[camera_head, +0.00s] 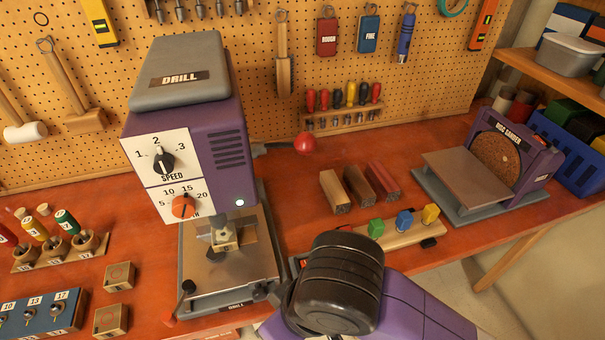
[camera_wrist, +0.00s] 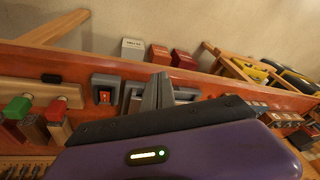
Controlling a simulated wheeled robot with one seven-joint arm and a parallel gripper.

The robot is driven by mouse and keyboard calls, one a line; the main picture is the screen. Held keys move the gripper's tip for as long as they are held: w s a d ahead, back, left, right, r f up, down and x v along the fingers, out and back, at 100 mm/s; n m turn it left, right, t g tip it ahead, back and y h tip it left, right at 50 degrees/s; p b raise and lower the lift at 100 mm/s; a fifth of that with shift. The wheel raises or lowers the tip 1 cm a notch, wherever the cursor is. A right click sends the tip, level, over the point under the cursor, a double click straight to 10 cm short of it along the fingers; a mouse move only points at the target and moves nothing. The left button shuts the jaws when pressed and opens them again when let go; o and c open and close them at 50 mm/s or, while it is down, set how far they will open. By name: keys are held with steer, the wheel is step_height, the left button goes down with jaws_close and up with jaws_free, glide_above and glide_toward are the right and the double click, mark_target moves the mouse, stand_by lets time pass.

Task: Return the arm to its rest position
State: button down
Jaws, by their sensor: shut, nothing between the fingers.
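My arm (camera_head: 340,288) shows at the bottom centre of the head view as a black ringed joint and a purple link, in front of the workbench's near edge. My gripper is not clearly seen in the head view and seems hidden by the arm. In the wrist view my gripper (camera_wrist: 160,90) shows as grey fingers beyond the purple housing, shut together and empty. The bench's orange edge and a small grey box with a red switch (camera_wrist: 106,95) lie behind the fingers; I cannot tell the exact gap to them.
A purple drill press (camera_head: 185,130) stands left of my arm. A disc sander (camera_head: 510,150) stands at the right. Several wooden bars (camera_head: 360,188) and a board with green, blue and yellow pieces (camera_head: 408,236) lie between them. Open floor (camera_head: 540,270) shows at the lower right.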

steer(key=w+a+r+m+t+y+b, duration=0.1)
steer(key=a+r+m+t+y, duration=0.25)
steer(key=a, duration=0.25)
steer(key=w+a+r+m+t+y+b, duration=0.1)
steer(key=w+a+r+m+t+y, duration=0.1)
steer(key=a+r+y, duration=0.3)
steer(key=s+d+f+m+t+h+b, duration=0.1)
steer(key=s+d+f+m+t+h, duration=0.25)
steer(key=d+f, duration=0.4)
steer(key=s+d+f+m+t+h+b, duration=0.15)
steer(key=d+f+m+t+h, duration=0.3)
steer(key=d, duration=0.65)
steer(key=s+d+n+h, duration=0.4)
steer(key=s+d, duration=1.1)
steer(key=s, duration=0.1)
steer(key=shift+d+f+b, duration=0.35)
steer(key=shift+b, duration=0.05)
steer(key=shift+n, duration=0.25)
